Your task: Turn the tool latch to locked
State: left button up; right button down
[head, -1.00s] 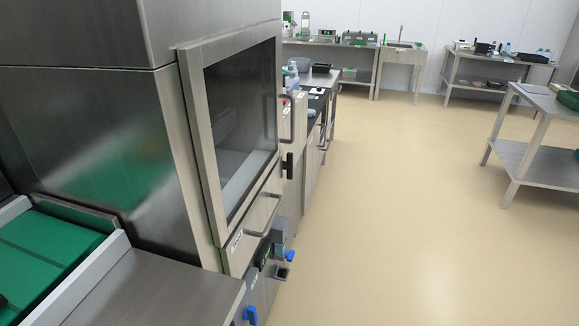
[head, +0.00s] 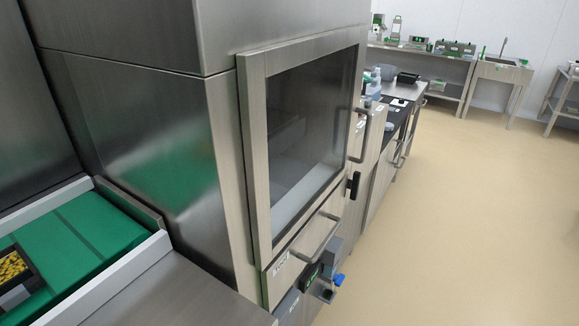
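The steel tray sealer (head: 175,150) fills the left and middle, with a framed glass door (head: 252,165) on its front. A long handle (head: 366,135) and a black catch (head: 352,186) are at the door's right edge. Below the door is a panel with a bar handle (head: 318,240) and a small label too small to read. Lower still are a dark display (head: 311,276) and a blue knob (head: 339,280). I cannot tell which part is the tool latch or how it is set. Neither gripper is in view.
A green conveyor belt (head: 95,222) enters the sealer at left, carrying a black tray (head: 35,272) with yellow contents. A steel surface (head: 185,295) is in front. A counter (head: 400,92) stands beyond the sealer. The floor (head: 450,220) at right is clear.

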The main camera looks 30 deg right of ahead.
aim_at(353, 183)
jog(key=l+u, duration=0.3)
jog(key=l, duration=0.55)
jog(key=l+u, duration=0.3)
jog(key=l, duration=0.6)
jog(key=l+u, duration=0.3)
jog(key=l, duration=0.55)
jog(key=k, duration=0.05)
